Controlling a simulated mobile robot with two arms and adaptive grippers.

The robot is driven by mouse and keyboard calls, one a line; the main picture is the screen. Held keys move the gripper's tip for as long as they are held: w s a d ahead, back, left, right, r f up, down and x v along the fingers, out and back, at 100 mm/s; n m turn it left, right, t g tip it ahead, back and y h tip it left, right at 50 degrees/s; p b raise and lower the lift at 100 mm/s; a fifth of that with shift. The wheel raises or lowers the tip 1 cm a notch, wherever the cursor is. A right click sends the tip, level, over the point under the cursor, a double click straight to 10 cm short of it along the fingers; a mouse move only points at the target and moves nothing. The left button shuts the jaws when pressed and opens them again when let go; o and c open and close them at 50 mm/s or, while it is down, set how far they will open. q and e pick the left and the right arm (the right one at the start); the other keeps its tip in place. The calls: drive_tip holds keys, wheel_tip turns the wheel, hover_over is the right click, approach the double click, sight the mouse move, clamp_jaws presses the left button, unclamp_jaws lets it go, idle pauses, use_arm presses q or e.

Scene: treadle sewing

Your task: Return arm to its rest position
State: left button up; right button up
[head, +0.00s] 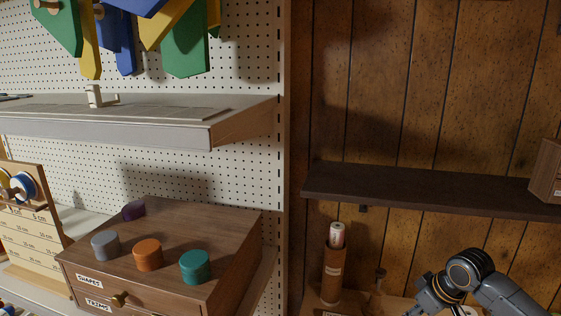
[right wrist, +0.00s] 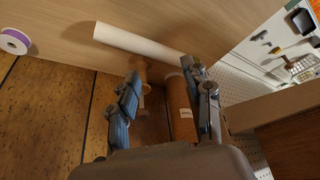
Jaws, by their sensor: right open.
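My right arm (head: 490,280) comes in at the bottom right of the head view. Its gripper (head: 428,303) is low, partly cut off by the frame edge, to the right of the brown tube. In the right wrist view the gripper (right wrist: 163,80) has its two blue-grey fingers apart, with nothing held between them. Beyond the fingers show a brown cylinder (right wrist: 179,108), a small wooden piece (right wrist: 146,72) and a long white roll (right wrist: 140,43). Whether a finger touches any of these I cannot tell. My left gripper is not in view.
A dark shelf (head: 420,190) runs above the right arm. A brown tube (head: 331,275) holding a white roll (head: 337,235) stands left of the gripper. A drawer cabinet (head: 225,222) with several coloured round pieces stands at left, below a grey shelf (head: 100,124).

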drive_tip(key=shift+n+g+y, duration=0.3)
drive_tip(key=shift+n+y, duration=0.1)
drive_tip(key=s+a+f, duration=0.4)
drive_tip(key=s+a, duration=0.1)
drive_tip(key=s+a+f, duration=0.3)
drive_tip(key=s+a, duration=0.2)
drive_tip(key=s+a+f, duration=0.4)
drive_tip(key=s, duration=0.1)
drive_tip(key=shift+s+a+f, duration=0.1)
drive_tip(key=shift+a+f, duration=0.25)
drive_tip(key=shift+a, duration=0.05)
drive_tip(key=s+d+m+h, duration=0.1)
drive_tip(key=s+d+m, duration=0.15)
drive_tip(key=s, duration=0.55)
drive_tip(key=s+d+m+h, duration=0.2)
drive_tip(key=s+m, duration=0.1)
drive_tip(key=s, duration=0.5)
wheel_tip(320, 180, down, 25)
drive_tip(key=s+g, duration=0.1)
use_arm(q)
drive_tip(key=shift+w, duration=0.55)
use_arm(e)
drive_tip(key=s+d+f+g, duration=0.1)
drive_tip(key=s+d+f, duration=0.2)
drive_tip(key=s+f, duration=1.4)
drive_tip(key=shift+s+n, duration=0.15)
drive_tip(key=shift+n, duration=0.3)
